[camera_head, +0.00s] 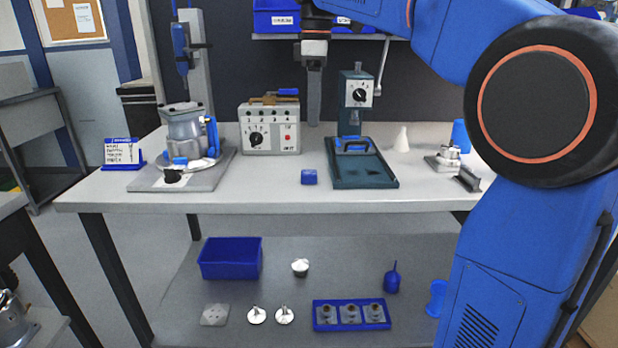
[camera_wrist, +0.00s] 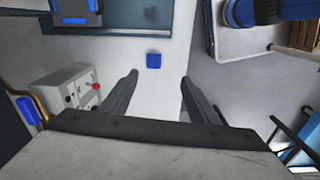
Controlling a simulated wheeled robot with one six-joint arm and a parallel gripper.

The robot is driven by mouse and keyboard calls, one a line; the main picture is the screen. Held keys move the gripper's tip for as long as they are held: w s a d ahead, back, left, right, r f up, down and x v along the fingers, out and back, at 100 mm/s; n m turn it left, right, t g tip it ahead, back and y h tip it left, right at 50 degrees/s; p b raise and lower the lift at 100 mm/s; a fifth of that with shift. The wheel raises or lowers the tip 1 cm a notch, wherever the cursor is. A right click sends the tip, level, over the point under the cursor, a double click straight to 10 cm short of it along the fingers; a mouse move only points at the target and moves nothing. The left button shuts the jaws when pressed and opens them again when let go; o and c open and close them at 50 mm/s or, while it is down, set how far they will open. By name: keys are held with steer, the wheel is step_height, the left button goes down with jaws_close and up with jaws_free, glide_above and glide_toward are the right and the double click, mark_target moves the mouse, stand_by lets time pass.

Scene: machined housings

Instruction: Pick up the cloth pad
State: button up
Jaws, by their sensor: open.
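Nothing covers the pad.
A control box (camera_head: 270,128) stands behind the pad to the left. A green press base (camera_head: 363,170) with a blue handle is close on the right. A metal housing (camera_head: 186,130) stands on a plate at the left. Bare bench surrounds the pad.

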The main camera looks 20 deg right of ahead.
steer(key=w+r+n, duration=0.1)
steer(key=w, duration=0.1)
glide_above(309, 171)
steer(key=f, duration=1.1)
steer(key=shift+s+f, duration=0.25)
steer(key=shift+f, duration=0.15)
steer(key=shift+w+f, duration=0.15)
steer(key=shift+f, duration=2.55)
steer(key=shift+c, duration=0.6)
steer(key=c, duration=1.1)
step_height(309, 171, up, 10)
